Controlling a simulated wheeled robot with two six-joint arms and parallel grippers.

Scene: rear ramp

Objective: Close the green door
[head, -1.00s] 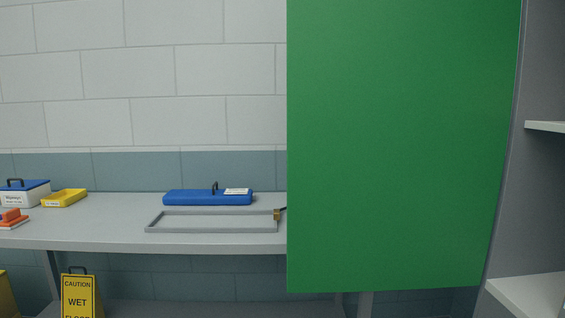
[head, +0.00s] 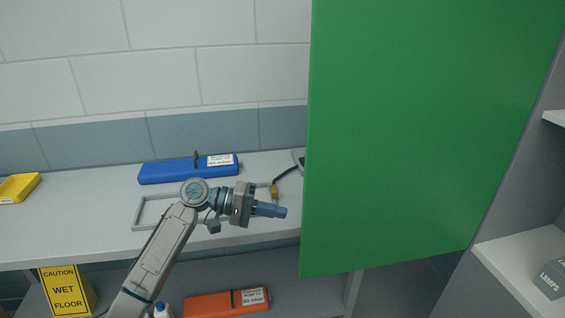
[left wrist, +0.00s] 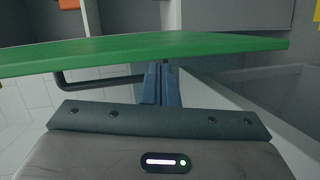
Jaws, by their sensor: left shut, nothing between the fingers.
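The green door (head: 415,135) stands open at the right of the head view, its far side joined to the grey cabinet (head: 535,190). Its free edge hangs out over the bench. My left gripper (head: 284,211) is shut and empty, just left of the door's lower free edge and pointing toward it. In the left wrist view the green door (left wrist: 100,55) crosses as a thin band, seen nearly edge-on, with my shut fingertips (left wrist: 162,68) close to it. I cannot tell whether they touch. A dark bar handle (left wrist: 100,81) shows by the door. My right gripper is out of view.
The grey bench (head: 60,235) carries a blue case (head: 188,171), a grey frame (head: 150,207) and a yellow tray (head: 18,187). Below are a wet floor sign (head: 66,290) and an orange case (head: 225,302). Cabinet shelves (head: 510,260) lie at the right.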

